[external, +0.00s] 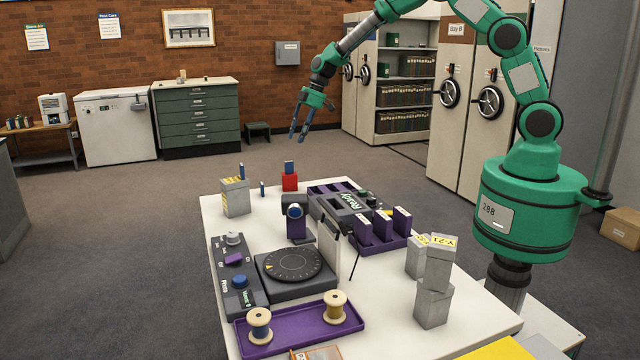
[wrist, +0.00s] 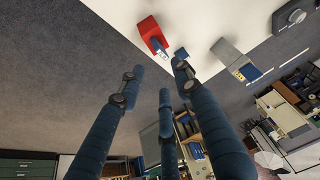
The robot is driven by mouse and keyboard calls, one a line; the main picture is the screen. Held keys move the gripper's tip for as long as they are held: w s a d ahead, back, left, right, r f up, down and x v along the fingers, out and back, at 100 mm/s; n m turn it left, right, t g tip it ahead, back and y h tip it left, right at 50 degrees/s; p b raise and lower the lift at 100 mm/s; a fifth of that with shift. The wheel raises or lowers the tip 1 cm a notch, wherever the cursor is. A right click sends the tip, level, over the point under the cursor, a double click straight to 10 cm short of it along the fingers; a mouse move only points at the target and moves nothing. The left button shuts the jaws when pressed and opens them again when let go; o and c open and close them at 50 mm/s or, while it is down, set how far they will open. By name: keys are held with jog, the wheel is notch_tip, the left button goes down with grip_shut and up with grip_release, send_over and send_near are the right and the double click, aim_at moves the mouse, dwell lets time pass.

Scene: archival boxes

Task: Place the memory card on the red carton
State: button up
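The red carton (external: 290,183) stands at the far end of the white table. A small blue card (external: 289,167), which looks like a memory card, stands upright on top of it. In the wrist view the red carton (wrist: 148,30) is at the top, with the blue card (wrist: 158,46) showing a pale label. Two similar blue pieces show: one on the table (external: 262,188) left of the carton, one on a grey box (external: 242,171). My gripper (external: 299,130) is above and beyond the carton, fingers pointing down, spread and empty. Its blue fingers (wrist: 160,75) touch nothing.
The grey box (external: 235,197) with a yellow label stands left of the carton. A purple-grey device (external: 350,207), card holder (external: 380,235), turntable (external: 290,265) and stacked grey boxes (external: 433,300) crowd the nearer table. The air around my gripper is free.

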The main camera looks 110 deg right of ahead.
dwell(0.4)
jog(key=w+a+r, duration=0.2)
jog(key=a+r, duration=1.2)
jog(key=a, duration=0.4)
jog(key=s+a+r, duration=0.3)
jog(key=a+r, duration=0.3)
jog(key=a, duration=0.3)
jog(key=s+a+r, duration=0.3)
jog(key=a+r, duration=0.2)
jog(key=a, duration=0.5)
jog(key=s+a+r, duration=0.2)
jog(key=s+a, duration=0.4)
jog(key=a, duration=0.1)
jog(key=s+a+r, duration=0.3)
jog(key=s+a, duration=0.3)
jog(key=a, duration=0.1)
jog(key=s+a+f, duration=0.1)
jog(key=s+a, duration=0.3)
jog(key=s, duration=0.3)
jog(key=s+a+t, duration=0.1)
jog(key=s+a, duration=0.2)
jog(key=s, duration=0.5)
jog(key=shift+a+f, duration=0.35)
